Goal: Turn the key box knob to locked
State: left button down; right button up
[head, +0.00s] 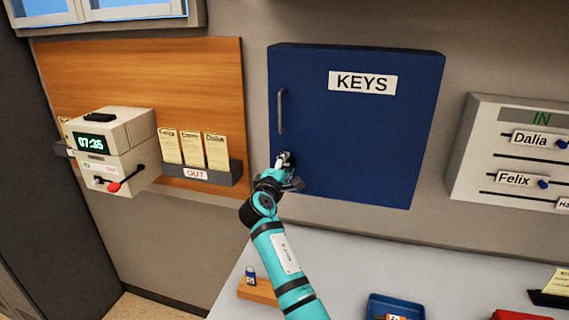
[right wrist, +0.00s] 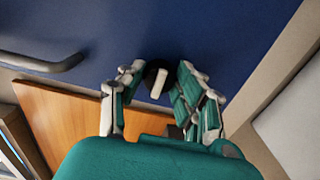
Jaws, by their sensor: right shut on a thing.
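The blue key box (head: 350,125) hangs on the wall with a white "KEYS" label and a grey vertical handle (head: 280,111) on its left side. My right gripper (head: 286,163) is at the lower left of the box door, below the handle. In the right wrist view, its two fingers (right wrist: 157,84) are closed on the knob (right wrist: 157,80), a dark knob with a white bar. The bar stands nearly upright, slightly tilted, in that view. In the head view the gripper mostly hides the knob. My left gripper is in neither view.
A time clock (head: 115,150) and a wooden board with a card rack (head: 205,173) are left of the box. An in-board (head: 515,150) is at the right. Below, a desk (head: 345,262) holds a blue tray (head: 395,305) and a small blue item (head: 250,275).

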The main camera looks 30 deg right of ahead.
dwell(0.4)
jog(key=o, duration=1.1)
jog(key=shift+o, duration=0.2)
jog(key=shift+a, duration=0.1)
jog(key=v, duration=1.1)
jog(key=shift+s+a, duration=0.3)
